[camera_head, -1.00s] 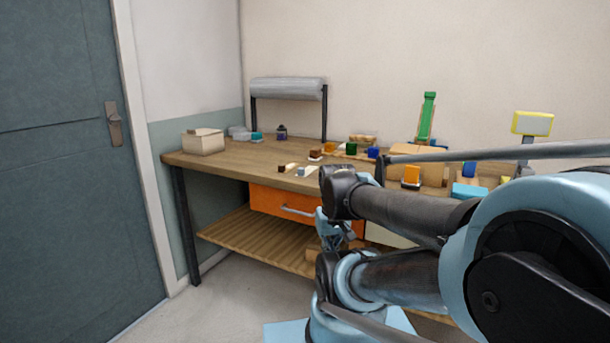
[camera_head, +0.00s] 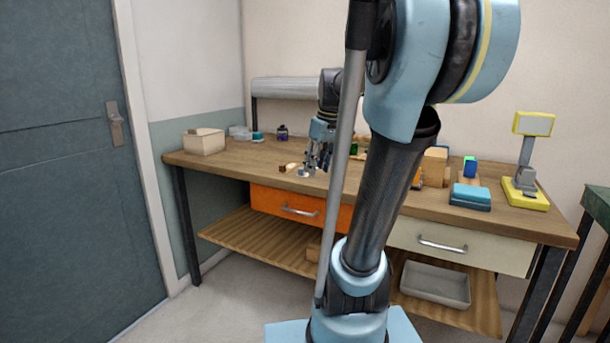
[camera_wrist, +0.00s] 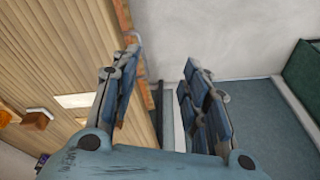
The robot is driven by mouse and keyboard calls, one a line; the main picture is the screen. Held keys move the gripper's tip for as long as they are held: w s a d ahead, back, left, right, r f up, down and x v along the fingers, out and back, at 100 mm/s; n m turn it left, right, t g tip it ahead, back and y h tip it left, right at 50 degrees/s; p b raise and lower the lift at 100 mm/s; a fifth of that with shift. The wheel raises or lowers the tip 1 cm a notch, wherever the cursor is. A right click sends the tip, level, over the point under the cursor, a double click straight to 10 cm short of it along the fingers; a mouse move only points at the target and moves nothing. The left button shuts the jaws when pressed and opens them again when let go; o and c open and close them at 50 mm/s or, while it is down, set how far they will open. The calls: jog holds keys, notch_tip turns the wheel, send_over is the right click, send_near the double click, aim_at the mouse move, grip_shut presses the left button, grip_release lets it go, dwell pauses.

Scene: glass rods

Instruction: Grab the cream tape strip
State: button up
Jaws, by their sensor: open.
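A flat cream strip (camera_wrist: 75,100), which looks like the tape strip, lies on the wooden tabletop in the wrist view, left of my gripper and partly covered by its left finger. My gripper (camera_wrist: 160,95) is open, with nothing between its fingers, and the floor and wall show through the gap. In the head view my gripper (camera_head: 318,158) hangs fingers down above the front of the workbench. Small pale pieces (camera_head: 291,166) lie just left of it there; I cannot tell which is the strip.
The workbench (camera_head: 245,160) carries a beige box (camera_head: 204,141) at the left. A teal block (camera_head: 471,195) and a yellow stand (camera_head: 525,190) are at the right. A brown block (camera_wrist: 36,117) lies left of the strip. My arm hides the bench's middle.

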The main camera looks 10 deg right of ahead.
jog(key=w+d+r+n+y, duration=0.15)
jog(key=w+r, duration=0.25)
jog(key=w, duration=0.4)
jog(key=w+d+r+n, duration=0.1)
jog(key=w+r+n, duration=0.2)
jog(key=w+r, duration=0.35)
jog(key=x, duration=0.4)
jog(key=w+x, duration=0.1)
jog(key=x, duration=0.9)
jog(key=shift+w+d+r, duration=0.1)
jog(key=shift+w+d, duration=0.2)
jog(key=shift+w+x, duration=0.15)
jog(key=shift+x, duration=1.2)
jog(key=shift+w+x, duration=0.15)
jog(key=shift+x, duration=1.15)
jog(key=shift+d, duration=0.15)
jog(key=c, duration=0.8)
